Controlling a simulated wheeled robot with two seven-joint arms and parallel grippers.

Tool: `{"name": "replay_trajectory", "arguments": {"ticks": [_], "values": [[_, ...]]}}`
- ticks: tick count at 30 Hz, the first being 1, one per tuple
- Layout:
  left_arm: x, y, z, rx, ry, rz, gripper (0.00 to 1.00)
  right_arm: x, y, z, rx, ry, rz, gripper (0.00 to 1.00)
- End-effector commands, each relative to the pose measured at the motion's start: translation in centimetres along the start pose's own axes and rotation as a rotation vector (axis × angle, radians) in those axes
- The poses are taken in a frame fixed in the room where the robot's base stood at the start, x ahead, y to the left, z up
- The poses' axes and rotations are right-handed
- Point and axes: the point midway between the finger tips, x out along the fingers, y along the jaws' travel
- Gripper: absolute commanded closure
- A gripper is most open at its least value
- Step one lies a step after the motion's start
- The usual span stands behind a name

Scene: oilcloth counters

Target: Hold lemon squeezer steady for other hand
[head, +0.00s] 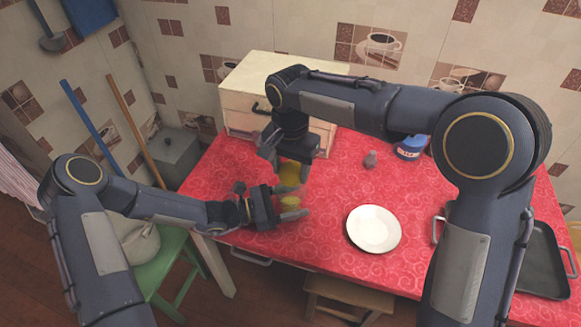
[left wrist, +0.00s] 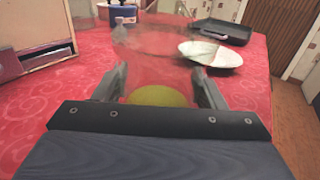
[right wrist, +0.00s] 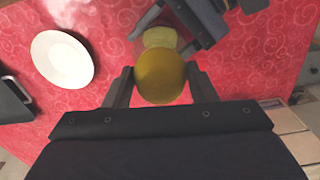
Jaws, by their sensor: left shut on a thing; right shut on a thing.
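A yellow lemon (right wrist: 160,77) is held between the fingers of my right gripper (right wrist: 158,84), which is shut on it. In the head view, the lemon (head: 292,174) is just behind my left gripper (head: 285,204). My left gripper is shut on the lemon squeezer, whose yellow-green part (left wrist: 160,96) shows between its fingers in the left wrist view. The squeezer's pale yellow part (right wrist: 160,37) appears partly behind the lemon in the right wrist view. A faint clear shape surrounds it, hard to make out. I cannot tell whether lemon and squeezer touch.
A white plate (head: 374,230) lies on the red counter (head: 330,205). A blue pot (head: 411,147) and a small grey item (head: 370,158) stand at the back. A cream drawer box (head: 240,95) is behind my grippers. A black tray (head: 540,262) lies at the right.

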Motion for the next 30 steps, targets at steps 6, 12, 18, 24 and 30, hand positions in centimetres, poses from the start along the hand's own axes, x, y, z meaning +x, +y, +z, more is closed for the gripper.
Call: {"name": "replay_trajectory", "arguments": {"ticks": [6, 12, 18, 24, 30], "values": [[0.0, 0.0, 0.0, 0.0, 0.0, 0.0, 0.66, 0.6, 0.0, 0.0, 0.0, -0.001, 0.002, 0.67], [0.0, 0.0, 0.0, 0.0, 0.0, 0.0, 0.66, 1.2, 0.0, 0.0, 0.0, 0.0, 0.001, 0.67], [0.0, 0.0, 0.0, 0.0, 0.0, 0.0, 0.66, 1.8, 0.0, 0.0, 0.0, 0.0, 0.002, 0.67], [0.0, 0.0, 0.0, 0.0, 0.0, 0.0, 0.66, 2.3, 0.0, 0.0, 0.001, 0.0, 0.0, 0.67], [0.0, 0.0, 0.0, 0.0, -0.001, 0.0, 0.66, 2.3, 0.0, 0.0, 0.0, 0.0, 0.0, 0.67]]}}
